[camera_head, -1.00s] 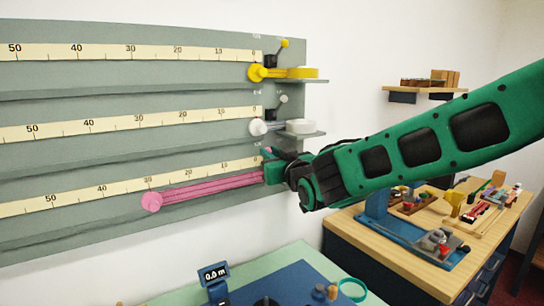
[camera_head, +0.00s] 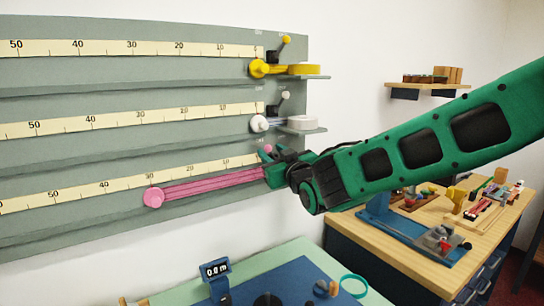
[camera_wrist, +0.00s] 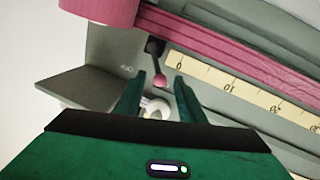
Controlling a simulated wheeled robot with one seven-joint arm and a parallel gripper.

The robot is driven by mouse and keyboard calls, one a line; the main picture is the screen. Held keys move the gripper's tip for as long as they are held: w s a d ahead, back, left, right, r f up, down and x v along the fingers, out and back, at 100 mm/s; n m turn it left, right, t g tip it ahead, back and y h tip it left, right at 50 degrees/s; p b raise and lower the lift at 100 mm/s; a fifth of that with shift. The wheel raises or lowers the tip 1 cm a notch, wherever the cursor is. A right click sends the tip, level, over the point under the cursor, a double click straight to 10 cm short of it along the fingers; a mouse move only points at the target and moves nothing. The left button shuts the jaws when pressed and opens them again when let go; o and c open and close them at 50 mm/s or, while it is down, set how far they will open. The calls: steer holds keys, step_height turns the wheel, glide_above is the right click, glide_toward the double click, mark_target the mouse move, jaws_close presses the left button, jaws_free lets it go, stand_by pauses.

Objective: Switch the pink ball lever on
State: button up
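The pink ball (camera_wrist: 160,81) of the lever sits on a short dark stem from a dark block at the end of the lowest rail. In the wrist view it appears between the tips of my gripper (camera_wrist: 159,76), whose two green fingers stand apart. Depth and contact are unclear. In the head view the pink ball (camera_head: 267,149) shows just above my gripper (camera_head: 270,158), which hides the lever's stem and the pink roll. The pink ribbon (camera_head: 210,187) runs left from there along the lowest scale.
Above are a yellow ball lever (camera_head: 287,40) and a white ball lever (camera_head: 286,95), with yellow (camera_head: 304,70) and white (camera_head: 303,123) rolls on small shelves. A blue display (camera_head: 216,270) stands on the table below. A wooden bench (camera_head: 440,255) with clutter is at right.

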steer(key=v, duration=1)
steer(key=shift+d+f, duration=0.1)
steer(key=shift+d, duration=0.05)
steer(key=s+d+f+m+g+h, duration=0.25)
steer(key=d+f, duration=0.25)
steer(key=d, duration=0.5)
steer(key=s+d+f+m+g+h, duration=0.2)
steer(key=d+f+h, duration=0.2)
steer(key=d, duration=0.6)
steer(key=s+d+f+m+g+h, duration=0.25)
steer(key=d+f, duration=0.25)
steer(key=d, duration=0.5)
steer(key=s+d+f+m+g, duration=0.2)
steer(key=s+d+g, duration=0.15)
steer(key=s, duration=0.25)
steer(key=s+d+f+m+g, duration=0.1)
steer(key=s+d+f+g, duration=0.15)
steer(key=s+d, duration=0.3)
steer(key=s+f+m+g+y, duration=0.2)
steer(key=s+m+g, duration=0.1)
steer(key=s, duration=1.4)
steer(key=shift+a+f+g, duration=0.25)
steer(key=shift+a+g, duration=0.1)
steer(key=shift+g, duration=0.25)
